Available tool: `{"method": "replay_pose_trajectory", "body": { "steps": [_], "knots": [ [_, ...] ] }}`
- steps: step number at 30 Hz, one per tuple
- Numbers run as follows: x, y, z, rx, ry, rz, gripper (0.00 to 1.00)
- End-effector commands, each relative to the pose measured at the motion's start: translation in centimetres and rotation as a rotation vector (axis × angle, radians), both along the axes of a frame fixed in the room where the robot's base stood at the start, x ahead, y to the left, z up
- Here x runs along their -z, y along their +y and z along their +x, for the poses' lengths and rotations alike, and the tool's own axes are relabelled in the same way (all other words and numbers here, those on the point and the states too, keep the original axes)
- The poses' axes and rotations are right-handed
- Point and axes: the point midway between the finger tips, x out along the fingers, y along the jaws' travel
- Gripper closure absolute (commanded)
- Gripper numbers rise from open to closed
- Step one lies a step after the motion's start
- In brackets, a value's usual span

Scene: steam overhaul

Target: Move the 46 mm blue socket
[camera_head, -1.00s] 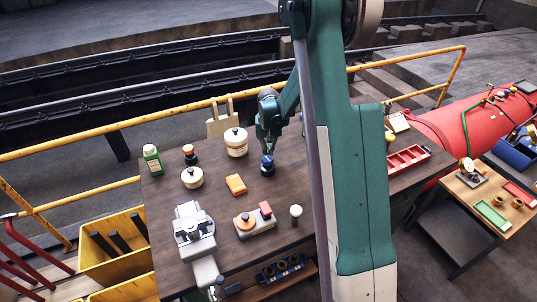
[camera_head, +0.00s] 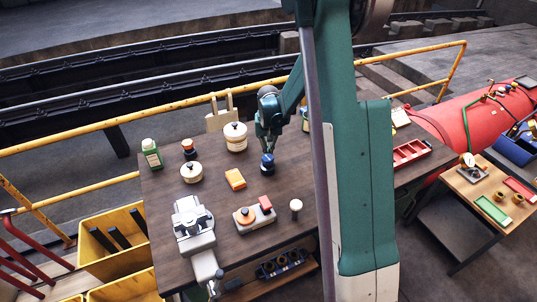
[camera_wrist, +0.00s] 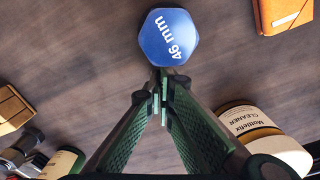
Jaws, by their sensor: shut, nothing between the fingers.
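The blue socket (camera_head: 267,163) stands on the brown workbench. In the wrist view its blue hexagonal top (camera_wrist: 168,37) reads "46 mm". My gripper (camera_head: 266,149) is directly over or beside the socket in the head view. In the wrist view my gripper's green-padded fingers (camera_wrist: 163,97) are closed together, with their tips at the near edge of the socket's top. Nothing is between the fingers. I cannot tell whether the tips touch the socket.
A cream Mottlefix cleaner tin (camera_wrist: 258,130) stands close to the right finger. An orange block (camera_head: 235,179), a vise (camera_head: 192,222), a green-labelled bottle (camera_head: 152,154) and a red tray (camera_head: 411,152) share the bench (camera_head: 275,205). Bare wood surrounds the socket.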

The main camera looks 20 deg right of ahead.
Motion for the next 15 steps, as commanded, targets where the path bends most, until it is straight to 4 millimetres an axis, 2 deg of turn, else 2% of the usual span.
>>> {"method": "replay_pose_trajectory", "body": {
  "steps": [8, 15],
  "knots": [
    [0.1, -0.3, 0.7, 0.0, 0.0, 0.0, 1.0],
    [0.2, -1.2, 2.8, 0.0, 0.0, 0.0, 1.0]
  ]
}}
